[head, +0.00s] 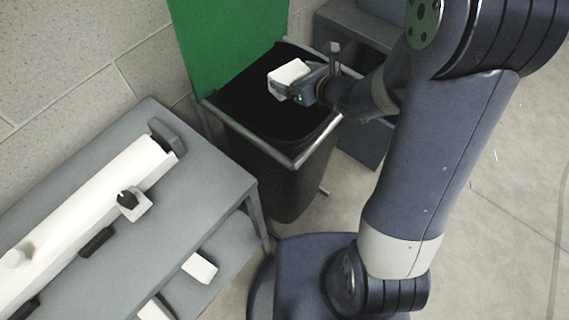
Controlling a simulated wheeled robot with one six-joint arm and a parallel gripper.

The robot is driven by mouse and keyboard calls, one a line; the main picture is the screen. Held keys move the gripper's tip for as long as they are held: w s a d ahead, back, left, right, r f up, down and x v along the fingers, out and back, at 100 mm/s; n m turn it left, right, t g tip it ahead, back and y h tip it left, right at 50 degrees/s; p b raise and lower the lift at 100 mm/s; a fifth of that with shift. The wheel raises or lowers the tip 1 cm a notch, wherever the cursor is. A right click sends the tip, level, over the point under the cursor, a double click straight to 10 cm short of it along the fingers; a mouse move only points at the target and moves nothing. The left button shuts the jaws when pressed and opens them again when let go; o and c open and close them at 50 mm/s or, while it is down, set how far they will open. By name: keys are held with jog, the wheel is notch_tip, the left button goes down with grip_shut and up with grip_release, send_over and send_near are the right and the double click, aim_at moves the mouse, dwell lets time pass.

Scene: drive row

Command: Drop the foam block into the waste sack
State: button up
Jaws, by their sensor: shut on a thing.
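The foam block (288,73) is a white rectangular piece in the head view. My gripper (297,90) is shut on it and holds it over the open mouth of the waste sack. The waste sack (262,155) is black and hangs in a grey metal frame. Its dark inside shows below and around the block, and its bottom cannot be made out. The far fingertip is partly hidden by the block.
A grey table (205,185) stands left of the sack, with a long white item (90,205) on top and white pieces (199,268) on a lower shelf. A green panel (228,40) stands behind the sack. Grey floor (500,200) is open at right.

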jog(key=shift+f, duration=0.1)
jog(key=o, duration=0.7)
jog(key=shift+s, duration=0.1)
jog(key=p+v, duration=0.1)
jog(key=v, duration=0.9)
jog(key=shift+s+d, duration=0.2)
jog(key=shift+d, duration=0.05)
jog(key=b+x, duration=0.1)
jog(key=x, duration=0.9)
jog(key=shift+a, duration=0.1)
jog(key=r+p, duration=0.3)
jog(key=r, duration=0.1)
jog(key=shift+w+a, duration=0.15)
jog(key=shift+w, duration=0.15)
jog(key=shift+r+p, duration=0.55)
jog(key=shift+r, duration=0.1)
